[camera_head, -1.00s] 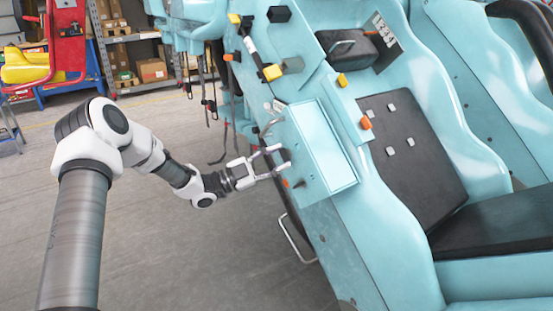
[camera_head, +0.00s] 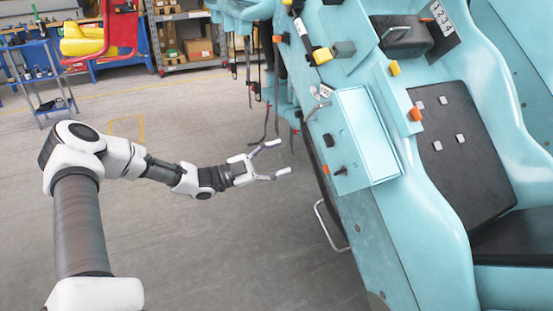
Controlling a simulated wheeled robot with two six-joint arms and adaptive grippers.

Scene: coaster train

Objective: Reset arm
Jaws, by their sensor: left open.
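My left arm comes in from the lower left and reaches across the picture. My left gripper (camera_head: 281,159) is open and empty, its two fingers spread and pointing right. It hangs over the grey floor, a gap to the left of the light-blue coaster train car (camera_head: 415,240). A light-blue box panel (camera_head: 367,135) on the car's side is to the right of the gripper. My right gripper is not in view.
A looped metal handle (camera_head: 331,228) sticks out of the car's lower side. Dark hanging straps (camera_head: 268,110) are above the gripper. A blue tool cart (camera_head: 42,80), a red-and-yellow seat (camera_head: 85,42) and shelves (camera_head: 190,35) stand at the back. The floor (camera_head: 220,250) around the arm is clear.

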